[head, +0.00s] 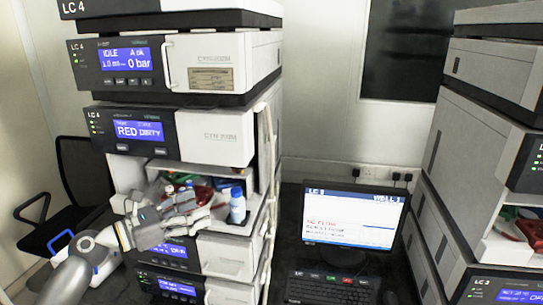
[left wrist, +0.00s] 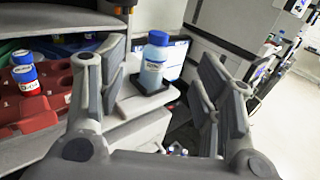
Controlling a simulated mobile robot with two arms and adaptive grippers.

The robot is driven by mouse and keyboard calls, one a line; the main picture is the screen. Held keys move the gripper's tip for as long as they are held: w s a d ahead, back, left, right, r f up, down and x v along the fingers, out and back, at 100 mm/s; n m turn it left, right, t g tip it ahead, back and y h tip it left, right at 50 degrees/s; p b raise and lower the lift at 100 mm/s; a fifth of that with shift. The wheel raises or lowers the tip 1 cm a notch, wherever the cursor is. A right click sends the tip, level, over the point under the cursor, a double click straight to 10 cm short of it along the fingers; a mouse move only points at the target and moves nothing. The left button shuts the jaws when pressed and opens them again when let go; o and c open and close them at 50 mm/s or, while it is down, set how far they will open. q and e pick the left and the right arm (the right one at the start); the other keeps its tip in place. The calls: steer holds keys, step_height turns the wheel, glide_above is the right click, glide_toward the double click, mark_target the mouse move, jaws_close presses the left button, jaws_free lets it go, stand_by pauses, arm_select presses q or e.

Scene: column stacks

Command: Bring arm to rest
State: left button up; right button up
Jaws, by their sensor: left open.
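My left gripper (head: 190,207) is in front of the open bay in the LC 4 column stack (head: 222,150). Its fingers are spread apart in the left wrist view (left wrist: 162,78), with nothing between the pads. A bottle with a blue cap (head: 237,206) stands upright on the bay's right side, just right of the gripper in the head view. In the left wrist view the bottle (left wrist: 154,64) shows beyond the gap between the fingers, apart from them. My right gripper is in neither view.
The bay holds a red rack (left wrist: 57,108) with small vials (left wrist: 24,74). A monitor (head: 352,216) and keyboard (head: 330,288) are right of the stack. A second stack (head: 470,150) stands at far right, a black chair (head: 75,190) at left.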

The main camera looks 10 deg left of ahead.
arm_select(q)
steer(key=s+d+f+m+g+y, duration=0.1)
steer(key=s+d+f+m+g, duration=0.1)
steer(key=s+d+f+m, duration=0.45)
steer(key=s+d+f+m+g+y, duration=0.1)
steer(key=s+f+m+g+y, duration=0.25)
steer(key=f, duration=0.55)
steer(key=s+d+f+m+g, duration=0.1)
steer(key=s+d+f+m, duration=0.3)
steer(key=s+f+m, duration=0.3)
steer(key=s+a+f+m+g+y, duration=0.2)
steer(key=s+f+m+y, duration=0.1)
steer(key=s+m, duration=0.4)
steer(key=s+a+f+m+g+y, duration=0.1)
steer(key=s+a+f+m+y, duration=0.25)
steer(key=s, duration=0.55)
step_height(320, 180, down, 31)
steer(key=s+d+m+g+b, duration=0.1)
steer(key=s+m+g+b, duration=0.1)
steer(key=b, duration=0.3)
steer(key=s+a+f+b, duration=0.1)
steer(key=s+f+b, duration=0.1)
steer(key=s+f, duration=0.6)
steer(key=s+a+f+y+b, duration=0.1)
steer(key=s+f+b, duration=0.1)
steer(key=s+f, duration=0.6)
step_height(320, 180, down, 4)
steer(key=shift+s+a+f+g+b, duration=0.15)
steer(key=shift+a+f+g+b, duration=0.1)
steer(key=shift+a+g+b, duration=0.15)
